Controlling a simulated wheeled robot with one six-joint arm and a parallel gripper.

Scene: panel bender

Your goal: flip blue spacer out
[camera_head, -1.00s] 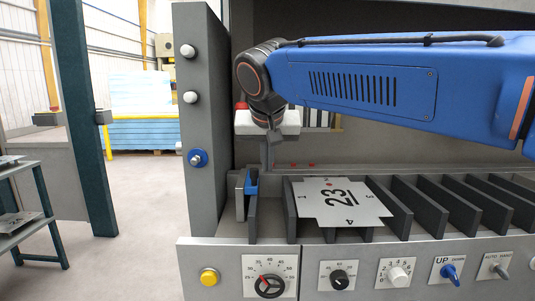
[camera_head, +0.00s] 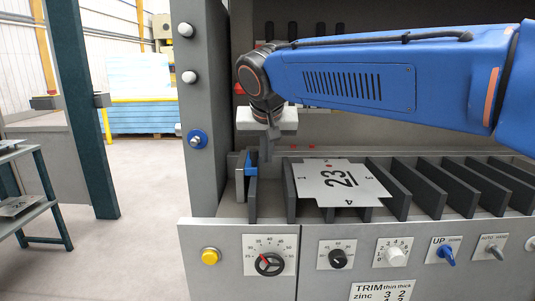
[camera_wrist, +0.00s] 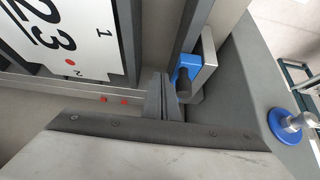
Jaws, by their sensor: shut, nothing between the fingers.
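The blue spacer (camera_head: 252,165) stands at the left end of the row of dark dividers, beside a light grey metal block (camera_head: 240,185). In the wrist view the blue spacer (camera_wrist: 187,66) shows as a hooked piece next to the grey block (camera_wrist: 208,60) and a dark divider. My gripper (camera_head: 266,155) points down just behind and to the right of the spacer. Its fingers (camera_wrist: 165,98) are shut and empty in the wrist view, close to the spacer; whether they touch it I cannot tell.
A white plate marked 23 (camera_head: 340,183) lies across the dividers (camera_head: 435,190) to the right. The front panel carries a yellow button (camera_head: 210,256), dials and switches. A grey post with a blue knob (camera_head: 197,139) stands at left. A green cart (camera_head: 30,195) is farther left.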

